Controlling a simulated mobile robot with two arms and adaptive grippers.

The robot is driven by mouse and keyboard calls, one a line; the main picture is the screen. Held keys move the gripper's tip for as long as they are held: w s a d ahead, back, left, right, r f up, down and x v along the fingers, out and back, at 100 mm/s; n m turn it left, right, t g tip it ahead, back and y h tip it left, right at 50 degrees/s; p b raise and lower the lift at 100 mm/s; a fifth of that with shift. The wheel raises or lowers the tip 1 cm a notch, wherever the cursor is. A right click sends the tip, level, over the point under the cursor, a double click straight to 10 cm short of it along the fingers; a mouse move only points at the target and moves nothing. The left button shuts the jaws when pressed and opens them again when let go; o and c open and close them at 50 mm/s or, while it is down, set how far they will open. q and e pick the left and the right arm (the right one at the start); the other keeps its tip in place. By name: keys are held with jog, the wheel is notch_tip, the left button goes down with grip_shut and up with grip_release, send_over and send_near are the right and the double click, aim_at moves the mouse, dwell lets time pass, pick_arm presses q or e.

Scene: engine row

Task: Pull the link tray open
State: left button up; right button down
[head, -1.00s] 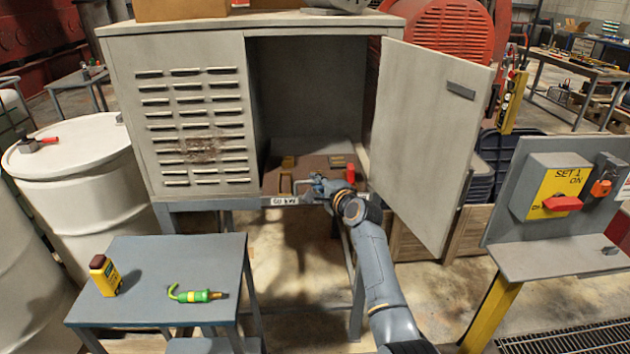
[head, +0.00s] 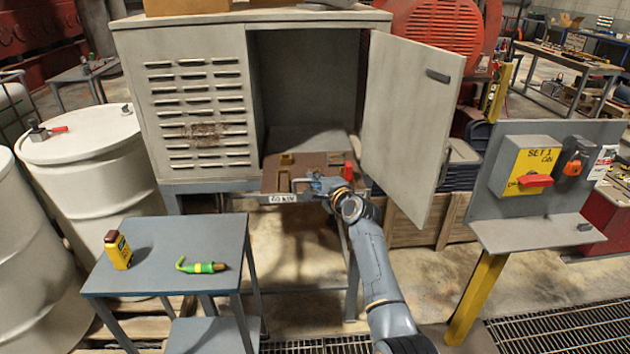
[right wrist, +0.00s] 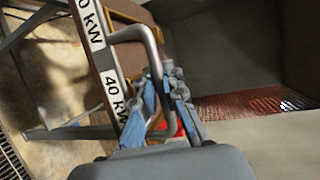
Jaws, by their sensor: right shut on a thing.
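The link tray (head: 312,163) is a brown board low in the open right half of the grey cabinet. Its front edge stands out past the cabinet's lower edge. Brass-coloured pieces and a red piece (head: 348,171) are on it. Its front carries white kW labels, one of which reads 40 kW in the right wrist view (right wrist: 112,98). My right gripper (head: 318,184) is shut on the tray's grey bar handle (right wrist: 148,42); its fingers (right wrist: 164,90) hide part of the bar. My left gripper is out of view.
The cabinet door (head: 412,125) stands open to the right of the tray. A small grey table (head: 170,275) with a yellow device (head: 118,250) and a green tool (head: 202,267) is at front left. A switch panel (head: 530,178) stands at right.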

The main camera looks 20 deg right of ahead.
jog(key=c, duration=1.4)
grip_release()
jog(key=v, duration=1.2)
jog(key=shift+f, duration=0.1)
jog(key=shift+w, duration=0.1)
